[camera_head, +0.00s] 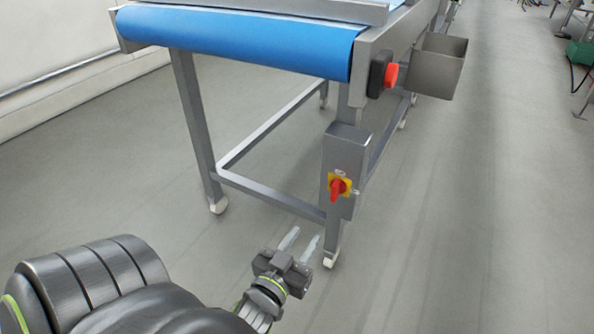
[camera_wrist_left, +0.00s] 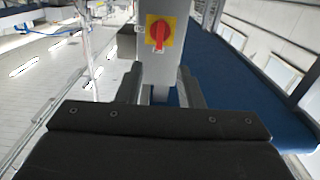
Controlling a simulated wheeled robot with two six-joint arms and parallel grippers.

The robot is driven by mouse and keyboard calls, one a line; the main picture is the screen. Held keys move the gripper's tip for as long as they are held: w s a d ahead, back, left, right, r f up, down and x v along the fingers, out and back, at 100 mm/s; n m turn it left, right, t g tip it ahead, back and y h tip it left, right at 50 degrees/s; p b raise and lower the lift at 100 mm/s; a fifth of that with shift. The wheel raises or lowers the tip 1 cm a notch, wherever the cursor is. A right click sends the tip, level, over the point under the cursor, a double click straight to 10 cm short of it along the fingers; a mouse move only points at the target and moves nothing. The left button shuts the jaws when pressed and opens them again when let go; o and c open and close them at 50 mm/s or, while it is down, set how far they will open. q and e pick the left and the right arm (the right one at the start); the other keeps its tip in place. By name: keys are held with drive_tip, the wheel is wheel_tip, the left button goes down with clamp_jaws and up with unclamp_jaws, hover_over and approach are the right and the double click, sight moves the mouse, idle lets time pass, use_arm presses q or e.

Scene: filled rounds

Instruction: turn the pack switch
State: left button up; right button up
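The pack switch (camera_head: 339,188) is a red rotary knob on a yellow plate, on a grey metal box (camera_head: 347,150) fixed to the leg of the conveyor. In the left wrist view the switch (camera_wrist_left: 159,32) shows at the top middle, with its red handle roughly upright. My left gripper (camera_head: 302,240) is open and empty, in front of and below the switch, apart from it. In the left wrist view its two fingers (camera_wrist_left: 160,88) stand apart with the grey box beyond them. My right gripper is not in view.
The conveyor (camera_head: 240,38) with a blue belt stands above on a wheeled frame. A red button on a black housing (camera_head: 384,75) and a grey metal bin (camera_head: 437,65) are on its side, above the switch.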

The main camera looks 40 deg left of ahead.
use_arm(q)
drive_tip(key=shift+v, duration=0.95)
